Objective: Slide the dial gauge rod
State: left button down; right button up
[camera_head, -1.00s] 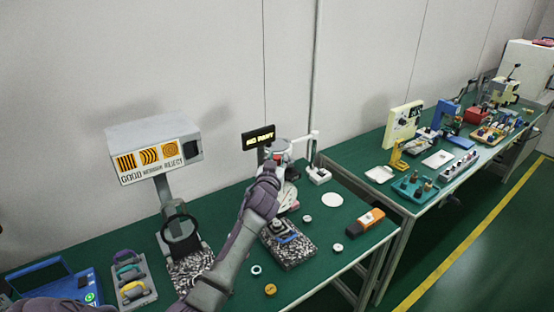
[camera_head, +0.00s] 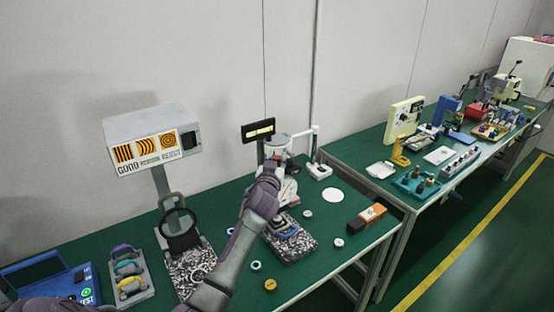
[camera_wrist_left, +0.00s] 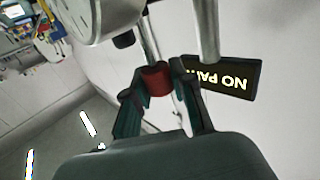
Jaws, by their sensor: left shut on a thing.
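The dial gauge (camera_head: 275,143) stands on its stand at the back of the near bench, partly hidden by my gripper. In the left wrist view its round body (camera_wrist_left: 95,14) is cut off at the top, and a red piece (camera_wrist_left: 155,79) shows on its thin rod. My left gripper (camera_wrist_left: 157,80) is shut on this red piece, with one dark finger on each side. My right gripper is not in view.
A sign (camera_head: 258,130) stands behind the gauge; a grey post (camera_wrist_left: 205,30) is close to my fingers. A granite block (camera_head: 292,248), an orange-black box (camera_head: 367,217) and small rings lie in front. A labelled grey lamp box (camera_head: 153,140) stands left.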

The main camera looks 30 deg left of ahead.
pick_arm(q)
jog(key=c, duration=0.9)
grip_release()
jog(key=shift+c, duration=0.2)
jog(key=shift+s, duration=0.1)
jog(key=v, duration=1.2)
jog(key=shift+d, duration=0.1)
